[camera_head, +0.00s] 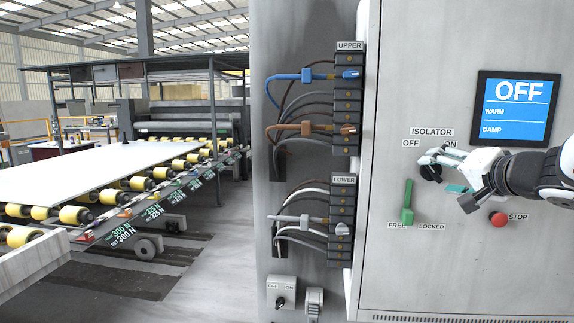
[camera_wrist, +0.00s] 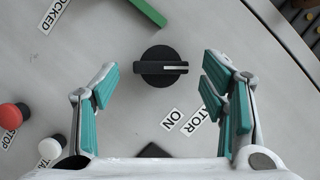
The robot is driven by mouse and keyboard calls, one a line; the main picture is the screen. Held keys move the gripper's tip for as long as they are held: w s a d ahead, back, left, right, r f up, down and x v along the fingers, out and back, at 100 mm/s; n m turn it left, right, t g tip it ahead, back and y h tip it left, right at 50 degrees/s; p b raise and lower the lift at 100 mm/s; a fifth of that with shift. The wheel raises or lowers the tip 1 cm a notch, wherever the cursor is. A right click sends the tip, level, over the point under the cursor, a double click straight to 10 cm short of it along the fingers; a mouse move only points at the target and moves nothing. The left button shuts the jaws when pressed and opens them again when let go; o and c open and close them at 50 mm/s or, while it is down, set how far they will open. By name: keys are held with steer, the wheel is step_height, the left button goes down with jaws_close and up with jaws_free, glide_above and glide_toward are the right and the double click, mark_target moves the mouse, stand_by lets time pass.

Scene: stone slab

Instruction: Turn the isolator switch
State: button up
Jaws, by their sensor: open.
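The isolator switch is a round black knob (camera_wrist: 160,67) on the grey panel, with a white pointer mark. In the wrist view the mark points right, away from the ON label (camera_wrist: 172,119). My gripper (camera_wrist: 158,82) is open, its teal-padded fingers on either side of the knob with a gap at each side. In the head view my gripper (camera_head: 446,176) is at the panel from the right, and the dark knob (camera_head: 431,173) is partly hidden by a finger. The display (camera_head: 518,108) reads OFF, WARM and DAMP.
A green lever (camera_head: 407,203) stands below left of the knob, by FREE and LOCKED labels. A red STOP button (camera_head: 499,218) is below my gripper; a white button (camera_wrist: 51,146) shows in the wrist view. Wired terminal blocks (camera_head: 346,95) line the cabinet's left side.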

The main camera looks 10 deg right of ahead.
mark_target(436, 173)
steer(key=shift+x, duration=1.55)
steer(key=c, duration=1.2)
